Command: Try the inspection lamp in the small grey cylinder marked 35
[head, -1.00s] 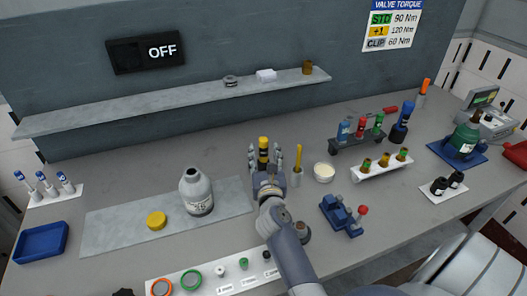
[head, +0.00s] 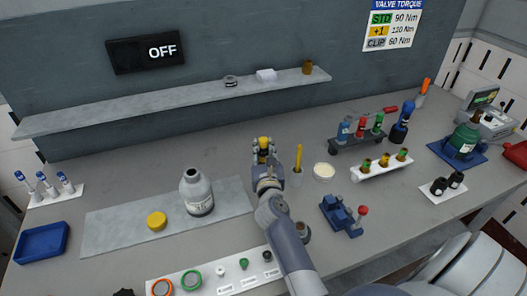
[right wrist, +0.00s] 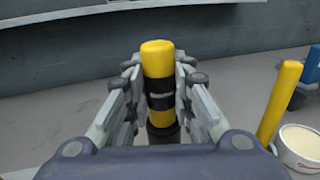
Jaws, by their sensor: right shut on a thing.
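The inspection lamp (head: 264,143) appears to be the upright yellow tool with black bands, beyond the middle of the bench. It also shows in the right wrist view (right wrist: 158,75), between the fingers. A yellow cap (head: 156,220) lies on the mat left of the cylinder. My left gripper is out of view.
A holder with a yellow stick (head: 297,178) and a white tub (head: 324,171) stand close right of my gripper. A blue vise-like tool (head: 342,215) is nearer. A strip of rings and small fittings (head: 205,275) lies in front. The grey mat (head: 115,230) has bare room.

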